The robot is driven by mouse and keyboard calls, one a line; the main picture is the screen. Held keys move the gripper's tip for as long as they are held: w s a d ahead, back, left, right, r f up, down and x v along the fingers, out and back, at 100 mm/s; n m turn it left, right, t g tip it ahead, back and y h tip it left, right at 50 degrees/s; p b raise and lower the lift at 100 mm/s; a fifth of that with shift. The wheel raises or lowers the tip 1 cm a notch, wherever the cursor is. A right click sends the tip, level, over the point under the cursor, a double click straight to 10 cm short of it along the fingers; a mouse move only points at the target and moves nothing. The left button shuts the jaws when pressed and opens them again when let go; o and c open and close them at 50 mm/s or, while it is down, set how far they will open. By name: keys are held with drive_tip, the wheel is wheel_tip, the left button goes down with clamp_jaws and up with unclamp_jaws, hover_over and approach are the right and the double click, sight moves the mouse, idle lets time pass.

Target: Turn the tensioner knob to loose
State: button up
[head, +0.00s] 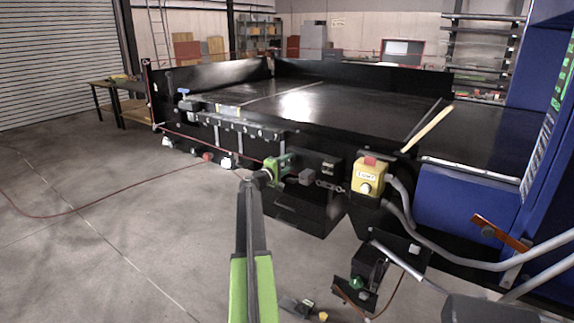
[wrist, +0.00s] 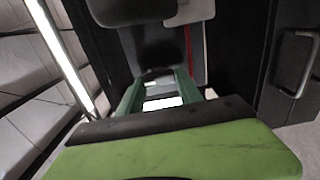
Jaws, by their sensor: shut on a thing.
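My gripper (head: 284,168), green with a dark wrist, reaches to the near side of the black conveyor frame, left of the yellow control box. In the wrist view, its two green fingers (wrist: 158,90) point forward and close at their tips on a small dark part, which I take to be the tensioner knob (wrist: 155,73). The fingers and the shadow hide most of the knob. Its turn position cannot be read. In the head view, my gripper covers the knob.
The yellow box with a red button (head: 368,176) stands close to the right of my gripper, with grey conduits (head: 425,235) beyond. A black bracket unit (head: 375,272) sits low at the right. A red cord (head: 110,202) crosses the floor. The grey floor at left is open.

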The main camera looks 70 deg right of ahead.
drive_tip(key=o, duration=1.4)
drive_tip(key=v, duration=1.7)
drive_tip(key=shift+a, duration=0.2)
drive_tip(key=shift+w, duration=0.1)
